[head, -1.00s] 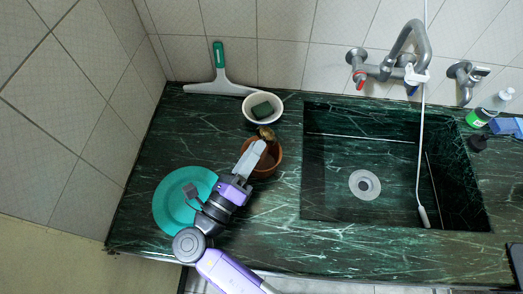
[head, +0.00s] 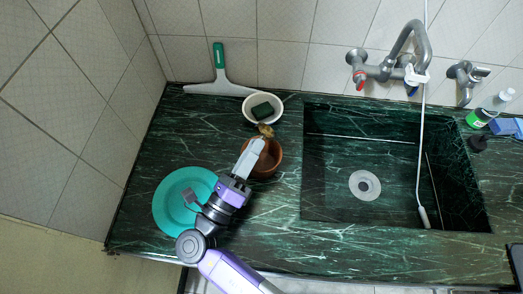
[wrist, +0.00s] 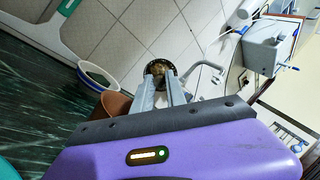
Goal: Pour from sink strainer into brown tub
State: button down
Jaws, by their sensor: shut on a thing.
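The sink strainer (head: 265,130) is a small brownish-gold piece at the tip of my gripper (head: 257,145). In the wrist view the strainer (wrist: 158,70) is round with a dark rim, its face turned toward the camera, and the fingers (wrist: 163,88) are shut on it. The brown tub (head: 272,165) stands on the counter just below and right of the fingers in the head view. Part of its rim is hidden by the gripper. The tub (wrist: 113,102) shows left of the fingers in the wrist view. I cannot tell what the strainer holds.
A white bowl (head: 250,115) with a dark green sponge (head: 263,109) stands just behind the tub. A teal plate (head: 170,205) lies left, partly under my arm. A squeegee (head: 219,75) leans at the wall. The sink basin (head: 335,165) opens to the right.

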jog(key=shift+r+t, duration=0.5)
jog(key=shift+r, duration=0.2)
jog(key=shift+r, duration=0.1)
jog(key=f+g, duration=0.1)
jog(key=f+g+y+p, duration=0.1)
jog(key=f+g+p, duration=0.1)
jog(key=shift+w+d+g, duration=0.2)
jog(key=shift+w+g, duration=0.1)
jog(key=shift+g, duration=0.1)
jog(key=shift+r+y+p, duration=0.15)
jog(key=shift+y+p, duration=0.15)
jog(key=shift+p, duration=0.4)
jog(key=p, duration=0.2)
jog(key=shift+w+d+r+g+p, duration=0.15)
jog(key=shift+r+g+p, duration=0.1)
jog(key=shift+g+p, duration=0.15)
